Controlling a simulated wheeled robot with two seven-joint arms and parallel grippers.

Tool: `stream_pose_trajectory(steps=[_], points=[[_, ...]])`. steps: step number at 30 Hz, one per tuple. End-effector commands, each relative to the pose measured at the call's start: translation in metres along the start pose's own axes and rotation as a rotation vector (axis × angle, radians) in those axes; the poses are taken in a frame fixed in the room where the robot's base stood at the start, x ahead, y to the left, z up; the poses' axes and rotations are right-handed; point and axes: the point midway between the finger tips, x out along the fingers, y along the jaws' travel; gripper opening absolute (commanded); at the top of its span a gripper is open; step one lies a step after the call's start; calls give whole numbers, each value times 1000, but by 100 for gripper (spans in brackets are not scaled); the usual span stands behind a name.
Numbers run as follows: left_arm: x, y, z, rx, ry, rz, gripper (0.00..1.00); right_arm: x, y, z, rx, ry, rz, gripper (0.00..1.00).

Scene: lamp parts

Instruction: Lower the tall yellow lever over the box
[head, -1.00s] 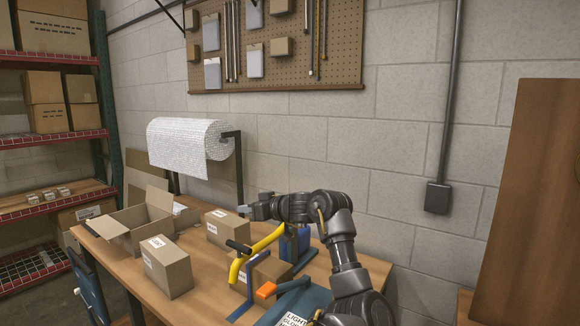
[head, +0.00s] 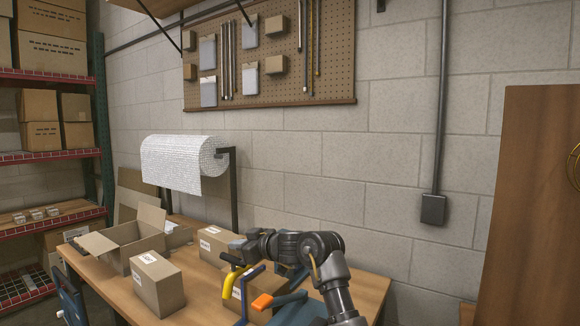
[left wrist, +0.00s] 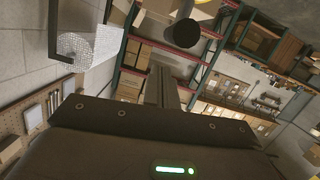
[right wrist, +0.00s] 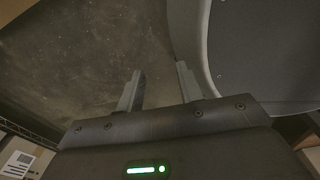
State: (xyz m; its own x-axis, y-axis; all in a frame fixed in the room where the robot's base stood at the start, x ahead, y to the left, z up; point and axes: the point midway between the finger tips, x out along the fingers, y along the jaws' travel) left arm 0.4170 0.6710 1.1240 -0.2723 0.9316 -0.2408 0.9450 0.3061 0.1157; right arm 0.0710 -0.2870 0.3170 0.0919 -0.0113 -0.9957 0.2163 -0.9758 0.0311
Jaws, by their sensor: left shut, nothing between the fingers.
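The yellow lever (head: 229,285) stands over the table in the head view, its bent lower part showing beside a cardboard box (head: 254,298). Its black end (head: 231,259) points left; the rest of the lever is hidden behind my left gripper. My left gripper (head: 236,247) is shut and empty, just above the black end; I cannot tell whether they touch. My right gripper (right wrist: 158,90) is open and empty, away from the table.
Two cardboard boxes (head: 157,284) (head: 214,244) and an open carton (head: 122,244) stand on the table (head: 372,287). A paper roll (head: 185,163) hangs behind. Shelves are at the left.

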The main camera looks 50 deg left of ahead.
Motion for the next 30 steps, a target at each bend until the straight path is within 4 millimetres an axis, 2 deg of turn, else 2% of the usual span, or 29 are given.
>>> stream_pose_trajectory(steps=[5,8,15,17,18,24,30], points=[[0,0,-2,0,0,-1,0,-2,-1,0,1,1,-1,36],[-3,0,-9,0,0,0,0,-10,-4,-1,2,2,-5,36],[-19,5,-47,2,-1,10,0,-51,-18,-8,9,7,-23,36],[-31,4,-33,2,-2,14,0,-33,-20,-6,9,8,-24,36],[-41,4,-32,1,-4,15,0,-29,-20,-6,9,8,-24,36],[-82,2,-33,2,-2,13,0,-19,-18,-2,7,3,-21,36],[-108,1,-35,2,-2,11,0,-14,-10,-1,4,2,-13,36]])
